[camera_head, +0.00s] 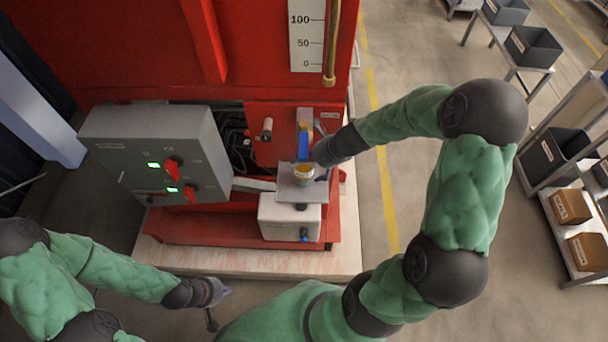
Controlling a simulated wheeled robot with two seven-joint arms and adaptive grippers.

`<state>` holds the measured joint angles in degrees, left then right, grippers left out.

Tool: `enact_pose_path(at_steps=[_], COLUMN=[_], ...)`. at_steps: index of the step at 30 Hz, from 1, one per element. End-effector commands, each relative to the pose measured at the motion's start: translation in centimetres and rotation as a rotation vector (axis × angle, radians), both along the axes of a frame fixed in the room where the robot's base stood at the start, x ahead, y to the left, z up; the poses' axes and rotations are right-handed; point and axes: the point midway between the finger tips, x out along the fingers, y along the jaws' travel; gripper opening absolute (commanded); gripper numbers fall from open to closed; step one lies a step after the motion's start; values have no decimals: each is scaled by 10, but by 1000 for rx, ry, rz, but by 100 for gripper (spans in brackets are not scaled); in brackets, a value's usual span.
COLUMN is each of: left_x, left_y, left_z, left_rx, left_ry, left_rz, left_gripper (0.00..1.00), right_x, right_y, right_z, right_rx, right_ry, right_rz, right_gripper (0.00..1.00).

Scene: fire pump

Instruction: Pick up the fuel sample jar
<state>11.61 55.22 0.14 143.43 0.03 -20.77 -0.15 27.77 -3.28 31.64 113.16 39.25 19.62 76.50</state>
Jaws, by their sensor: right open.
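The fuel sample jar (303,170) is a small jar with amber contents and a pale rim. It stands upright on a grey metal shelf (290,192) at the front of the red pump unit. My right gripper (318,162) is open, close beside the jar on its right. Its fingers are small and partly hidden by its own wrist, so I cannot tell whether they touch the jar. My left gripper (218,298) is low at the left, in front of the pump base and away from the jar. Its jaw opening is unclear.
A grey control box (155,150) with green displays and red switches stands left of the jar. A blue part (303,143) is just behind it. A white box (290,218) sits below the shelf. Racks with bins (532,48) stand at the right; the floor between is clear.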

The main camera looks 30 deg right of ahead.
Motion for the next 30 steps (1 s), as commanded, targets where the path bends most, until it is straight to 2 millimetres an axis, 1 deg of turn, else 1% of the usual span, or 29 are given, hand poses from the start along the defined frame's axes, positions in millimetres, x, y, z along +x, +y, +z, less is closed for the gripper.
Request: enact_pose_path(at_steps=[1,3,11,14,15,17,18,19,20,30], left_x=[0,0,0,0,0,0,0,0,0,0], left_y=[0,0,0,0,0,0,0,0,0,0], left_z=[-6,-9,-9,-9,-9,-9,-9,-9,-9,-6], left_rx=[0,0,0,0,0,0,0,0,0,0], left_ry=[0,0,0,0,0,0,0,0,0,0], left_rz=[0,0,0,0,0,0,0,0,0,0], left_gripper=[0,0,0,0,0,0,0,0,0,0], right_x=[3,7,9,9,9,9,9,9,8,8], right_y=[3,5,7,6,7,6,6,7,7,7], right_z=[-11,-16,-17,-17,-17,-17,-18,-18,-18,-15], right_rx=[1,1,0,0,0,0,-1,1,1,1], right_ry=[2,1,0,0,0,0,1,2,2,2], right_rz=[2,1,0,0,0,0,0,0,0,0], right_gripper=[92,92,92,67,55,38,27,19,13,12])
